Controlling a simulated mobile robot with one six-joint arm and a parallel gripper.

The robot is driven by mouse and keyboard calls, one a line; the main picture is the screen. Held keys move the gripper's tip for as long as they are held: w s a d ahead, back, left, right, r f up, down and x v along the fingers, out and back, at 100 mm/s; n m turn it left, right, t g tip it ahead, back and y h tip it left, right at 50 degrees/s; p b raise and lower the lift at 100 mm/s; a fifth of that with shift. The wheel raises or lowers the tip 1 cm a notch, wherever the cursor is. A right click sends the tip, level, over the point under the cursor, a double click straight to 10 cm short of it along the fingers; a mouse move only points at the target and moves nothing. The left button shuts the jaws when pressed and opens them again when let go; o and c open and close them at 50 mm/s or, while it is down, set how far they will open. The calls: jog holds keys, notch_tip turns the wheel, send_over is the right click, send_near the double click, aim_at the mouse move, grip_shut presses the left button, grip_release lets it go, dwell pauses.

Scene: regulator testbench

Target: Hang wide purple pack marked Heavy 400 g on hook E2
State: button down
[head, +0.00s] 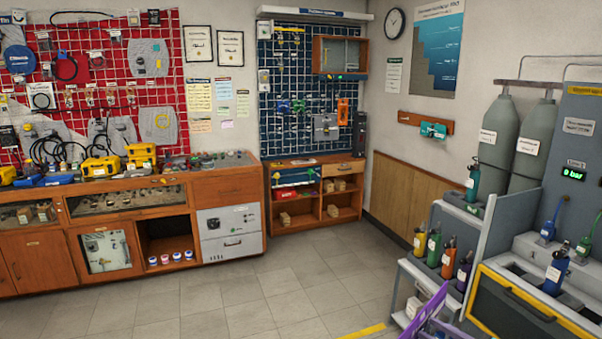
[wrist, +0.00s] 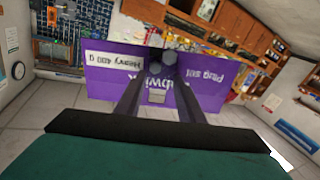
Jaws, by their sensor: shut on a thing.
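The wide purple pack (wrist: 108,84) spans the middle of the wrist view. It has a white label that reads "Heavy 400 g" upside down and more upside-down lettering, including "Plug set". My gripper (wrist: 162,66) is shut on the pack near its middle, and its fingers hide part of the lettering. In the head view a purple shape (head: 428,312) shows at the lower right edge, cut off by the frame; it looks like the same pack. I cannot make out hook E2 on either the red grid wall (head: 75,70) or the blue grid board (head: 300,75).
Wooden cabinets (head: 100,235) with yellow tools stand along the left wall. A rack with several coloured bottles (head: 433,245), grey cylinders (head: 500,130) and a yellow-edged bench (head: 530,310) crowd the right. The tiled floor (head: 250,300) between is clear.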

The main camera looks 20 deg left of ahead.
notch_tip(320, 180, up, 8)
jog(key=p, duration=0.7)
jog(key=shift+r, duration=0.2)
jog(key=shift+s+a, duration=0.1)
